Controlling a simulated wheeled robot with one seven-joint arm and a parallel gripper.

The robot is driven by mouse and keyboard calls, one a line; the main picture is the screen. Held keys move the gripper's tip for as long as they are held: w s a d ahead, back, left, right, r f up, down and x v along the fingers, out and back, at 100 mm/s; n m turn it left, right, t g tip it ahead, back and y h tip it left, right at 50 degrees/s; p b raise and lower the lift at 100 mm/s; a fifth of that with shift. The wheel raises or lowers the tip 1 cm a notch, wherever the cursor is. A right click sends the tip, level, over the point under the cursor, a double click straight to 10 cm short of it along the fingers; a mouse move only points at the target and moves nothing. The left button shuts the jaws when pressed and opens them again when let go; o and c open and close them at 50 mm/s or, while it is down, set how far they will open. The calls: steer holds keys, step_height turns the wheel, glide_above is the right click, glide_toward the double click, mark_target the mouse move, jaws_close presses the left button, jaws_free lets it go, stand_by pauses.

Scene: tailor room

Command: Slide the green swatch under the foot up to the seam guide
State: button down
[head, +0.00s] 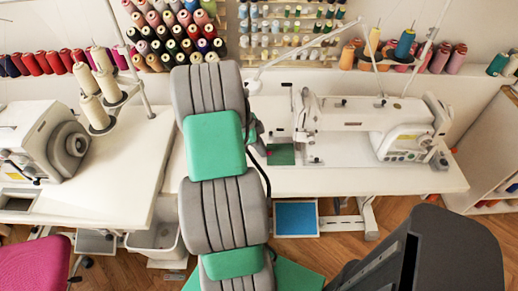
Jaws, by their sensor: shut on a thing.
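The green swatch (281,154) lies flat on the white sewing table, left of the white sewing machine's needle end (304,118). Its right edge is close to the foot area, where the metal plate (311,150) shows. I cannot make out the foot or the seam guide clearly at this size. My gripper (260,149) shows only as a small dark part past the right edge of my arm, at the swatch's left side. It is shut on the swatch there; the fingertips are mostly hidden by my arm.
Another sewing machine (45,140) stands on a white table at the left, beside cream thread cones (95,112). Thread racks (180,35) line the wall behind. A dark chair (440,255) is at the lower right, a pink one (35,262) at the lower left. The table right of the swatch is clear in front of the machine.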

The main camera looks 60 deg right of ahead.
steer(key=shift+s+d, duration=0.3)
steer(key=shift+s, duration=0.3)
steer(key=shift+s+d, duration=0.3)
steer(key=shift+s, duration=0.3)
steer(key=c, duration=1.4)
jaws_free()
steer(key=shift+o, duration=0.2)
